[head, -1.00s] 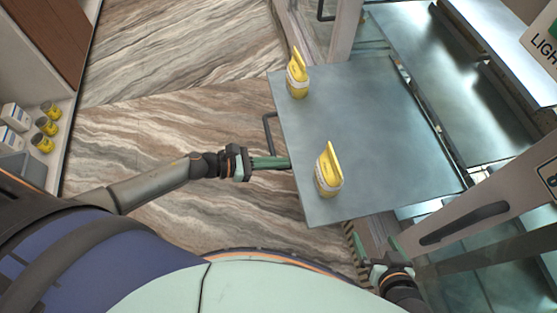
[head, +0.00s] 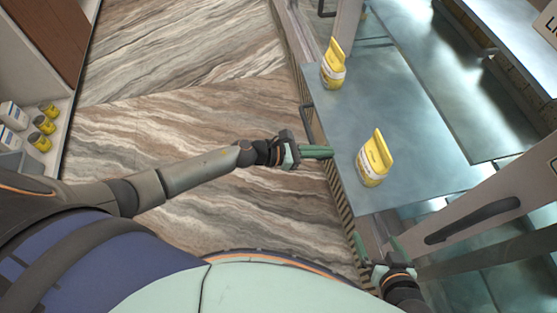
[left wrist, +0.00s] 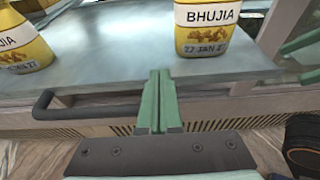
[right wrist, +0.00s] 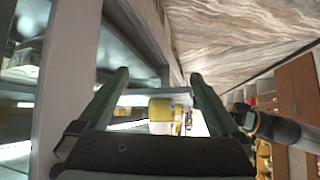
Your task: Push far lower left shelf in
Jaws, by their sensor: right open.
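The pulled-out grey metal shelf (head: 405,125) lies in the middle right of the head view. It carries two yellow bhujia packs, a near one (head: 374,160) and a far one (head: 333,64). In the left wrist view the shelf's front edge (left wrist: 100,82) and its dark bar handle (left wrist: 85,112) show. My left gripper (head: 325,152) has its green fingers together and empty, their tips at the shelf's front edge; whether they touch is unclear. My right gripper (head: 380,258) is open and empty beside the cabinet, below the shelf's near corner. The right wrist view shows its fingers apart (right wrist: 155,85).
A white door frame with a dark handle (head: 475,220) stands at the right. Another metal shelf (head: 485,95) lies farther right. A side shelf at far left holds several yellow jars (head: 42,125). The marbled floor (head: 190,110) is open on the left.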

